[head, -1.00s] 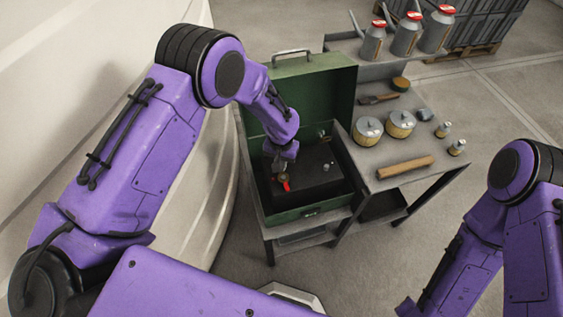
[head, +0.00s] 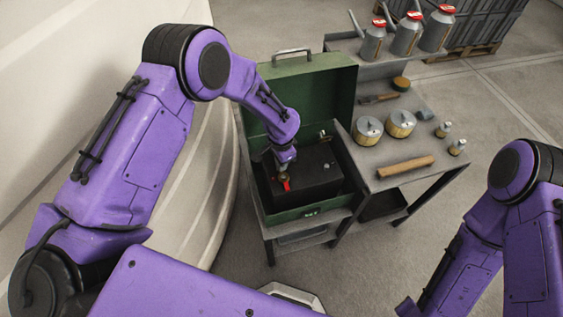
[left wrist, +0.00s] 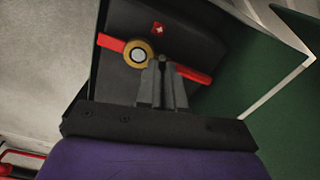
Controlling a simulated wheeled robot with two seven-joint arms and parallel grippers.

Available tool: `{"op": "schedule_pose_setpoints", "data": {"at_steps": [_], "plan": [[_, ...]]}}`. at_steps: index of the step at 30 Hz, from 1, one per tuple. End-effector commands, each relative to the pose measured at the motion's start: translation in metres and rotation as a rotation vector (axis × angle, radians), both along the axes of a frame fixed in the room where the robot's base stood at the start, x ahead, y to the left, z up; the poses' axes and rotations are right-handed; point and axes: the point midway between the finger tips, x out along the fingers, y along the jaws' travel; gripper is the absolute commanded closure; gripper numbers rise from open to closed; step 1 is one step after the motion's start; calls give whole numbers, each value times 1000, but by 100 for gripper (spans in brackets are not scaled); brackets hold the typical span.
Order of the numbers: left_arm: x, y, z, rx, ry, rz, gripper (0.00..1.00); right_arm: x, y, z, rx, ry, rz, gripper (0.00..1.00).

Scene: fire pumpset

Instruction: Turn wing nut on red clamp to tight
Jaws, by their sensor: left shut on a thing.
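The red clamp (left wrist: 194,73) lies as a red bar across a black box in the left wrist view. It shows as a small red piece in the head view (head: 287,185). A brass round part of the wing nut (left wrist: 128,46) with a pale centre sits on the bar. My left gripper (left wrist: 162,68) is over the bar beside the brass part, with its fingers close together. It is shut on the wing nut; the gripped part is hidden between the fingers. In the head view the left gripper (head: 283,169) reaches down into the green case. My right gripper is out of view.
The open green case (head: 340,206) surrounds the black box (head: 318,184), with its lid (head: 335,92) raised behind. A pale curved wall (head: 205,190) is close on the left.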

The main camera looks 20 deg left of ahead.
Motion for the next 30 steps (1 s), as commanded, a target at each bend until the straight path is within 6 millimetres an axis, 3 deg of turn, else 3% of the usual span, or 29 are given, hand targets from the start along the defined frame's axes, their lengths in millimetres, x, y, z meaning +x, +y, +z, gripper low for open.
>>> {"op": "schedule_pose_setpoints", "data": {"at_steps": [18, 21, 30], "plan": [[1, 0, 1, 0, -3, -41, 100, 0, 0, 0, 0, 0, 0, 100], [1, 0, 1, 0, -3, -41, 67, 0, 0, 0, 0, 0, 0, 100], [1, 0, 2, 0, -1, -41, 67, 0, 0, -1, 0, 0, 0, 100]]}}
